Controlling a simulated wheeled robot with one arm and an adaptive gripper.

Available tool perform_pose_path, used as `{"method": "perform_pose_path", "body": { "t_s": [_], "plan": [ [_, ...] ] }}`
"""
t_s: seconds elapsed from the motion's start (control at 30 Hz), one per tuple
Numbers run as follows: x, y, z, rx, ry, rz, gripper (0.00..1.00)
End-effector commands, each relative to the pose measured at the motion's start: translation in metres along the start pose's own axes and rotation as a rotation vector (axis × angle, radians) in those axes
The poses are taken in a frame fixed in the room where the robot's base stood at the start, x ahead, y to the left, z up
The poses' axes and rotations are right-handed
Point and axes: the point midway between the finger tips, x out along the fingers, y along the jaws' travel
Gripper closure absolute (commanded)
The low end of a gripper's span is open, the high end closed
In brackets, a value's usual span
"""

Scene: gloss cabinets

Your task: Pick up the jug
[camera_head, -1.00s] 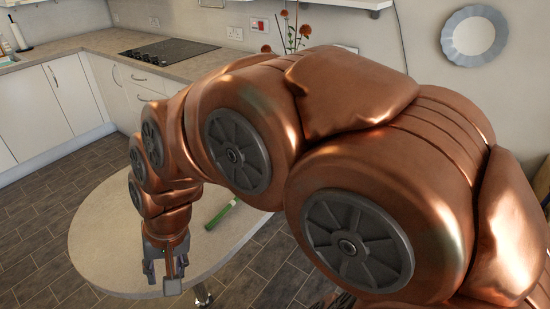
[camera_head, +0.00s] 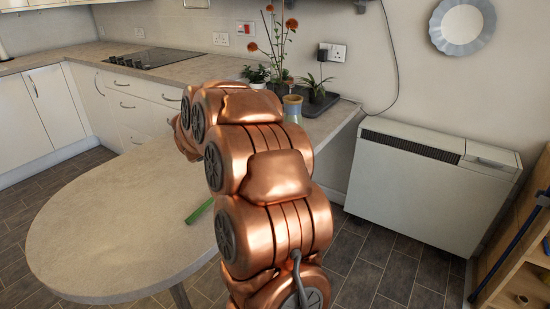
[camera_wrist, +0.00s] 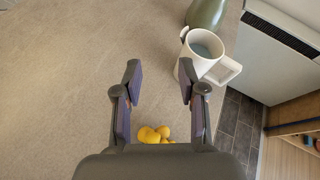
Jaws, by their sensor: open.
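A white jug (camera_wrist: 201,55) with a squared handle stands on the beige surface in the wrist view, seen from above. My gripper (camera_wrist: 160,78) is open, and nothing is held between its fingers. The jug is ahead of the fingertips and to the right, just beyond the right finger, whose tip may overlap its edge in the picture. I cannot tell if they touch. In the head view the jug is not visible and my arm hides my gripper.
A dark green vase (camera_wrist: 207,12) stands close beyond the jug. Yellow fruits (camera_wrist: 154,134) lie near the gripper's base. A white heater (camera_head: 432,185) is at right. A green item (camera_head: 199,211) lies on the rounded table (camera_head: 105,225). Potted plants stand on the back counter.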

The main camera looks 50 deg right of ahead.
Motion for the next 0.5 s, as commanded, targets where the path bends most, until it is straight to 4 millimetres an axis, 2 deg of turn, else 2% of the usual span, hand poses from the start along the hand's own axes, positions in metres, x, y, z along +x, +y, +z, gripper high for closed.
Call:
{"method": "perform_pose_path", "body": {
  "t_s": [0.03,0.1,0.2,0.3,0.5],
  "plan": [
    [0.019,-0.022,-0.02,0.091,0.018,-0.089,0.59],
    [0.033,-0.051,-0.039,0.2,0.036,-0.2,0.59],
    [0.043,-0.081,-0.058,0.309,0.046,-0.317,0.59],
    [0.046,-0.099,-0.069,0.37,0.047,-0.387,0.59],
    [0.057,-0.111,-0.073,0.395,0.045,-0.417,0.59]
  ]
}}
